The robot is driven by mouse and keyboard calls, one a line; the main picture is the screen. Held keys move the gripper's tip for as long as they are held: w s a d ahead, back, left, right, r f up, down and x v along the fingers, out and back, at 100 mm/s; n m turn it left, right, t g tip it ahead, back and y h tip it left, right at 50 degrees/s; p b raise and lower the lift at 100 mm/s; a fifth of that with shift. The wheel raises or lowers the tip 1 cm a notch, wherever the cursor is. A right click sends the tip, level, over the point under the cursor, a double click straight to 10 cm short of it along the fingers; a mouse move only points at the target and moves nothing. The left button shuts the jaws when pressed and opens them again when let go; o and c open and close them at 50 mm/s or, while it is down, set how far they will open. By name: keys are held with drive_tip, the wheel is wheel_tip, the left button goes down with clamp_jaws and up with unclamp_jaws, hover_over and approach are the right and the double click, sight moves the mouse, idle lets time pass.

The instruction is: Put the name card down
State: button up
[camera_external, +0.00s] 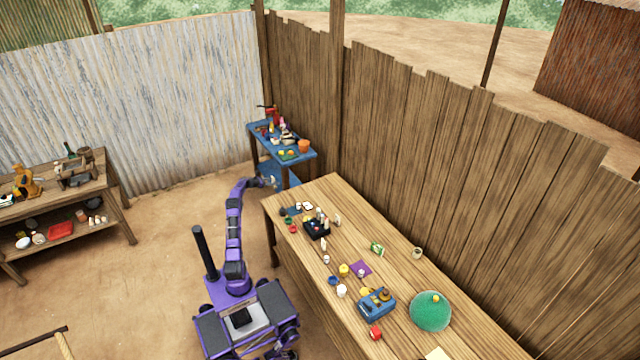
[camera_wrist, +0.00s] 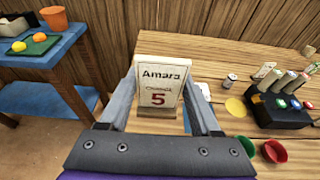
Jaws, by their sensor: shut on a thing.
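The name card (camera_wrist: 158,88) is a white upright card reading "Amara", a smaller line that looks like "CHANNEL", and a red "5". My gripper (camera_wrist: 160,95) is shut on it, with a finger at each side edge. In the external view my gripper (camera_external: 270,183) is at the end of my purple arm, between the blue side table and the far left end of the long wooden table (camera_external: 385,240). The card is too small to make out there. In the wrist view the wooden table (camera_wrist: 225,55) lies behind the card; I cannot tell whether the card touches anything.
A black box (camera_wrist: 283,112) with colored buttons and upright pieces stands on the wooden table, near red (camera_wrist: 275,151) and green (camera_wrist: 244,146) cups and a yellow disc (camera_wrist: 236,106). The blue side table (camera_wrist: 40,55) holds an orange pot (camera_wrist: 54,18). Bare wood shows beyond the card.

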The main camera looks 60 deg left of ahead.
drive_tip(key=r, duration=0.4)
drive_tip(key=shift+w+d+r, duration=0.25)
drive_tip(key=shift+w+d, duration=0.05)
drive_tip(key=shift+w, duration=0.05)
drive_tip(key=w+d+f+m+h, duration=0.1)
drive_tip(key=w+d, duration=1)
drive_tip(key=d, duration=0.2)
drive_tip(key=w+d+f+m+h, duration=0.1)
drive_tip(key=w+d+f+h, duration=0.1)
drive_tip(key=w+d, duration=0.95)
drive_tip(key=w+d+r+m+g+h+b, duration=0.1)
drive_tip(key=w+d+r, duration=0.1)
drive_tip(key=d, duration=1.5)
drive_tip(key=w+d+r+m+h, duration=0.1)
drive_tip(key=w+d+m+h, duration=0.15)
drive_tip(key=d, duration=1.35)
drive_tip(key=shift+n+y, duration=0.35)
drive_tip(key=shift+n, duration=0.2)
wheel_tip(320, 180, down, 21)
drive_tip(key=shift+w+a+f+b, duration=0.1)
drive_tip(key=shift+w+b, duration=0.05)
drive_tip(key=shift+b, duration=1.1)
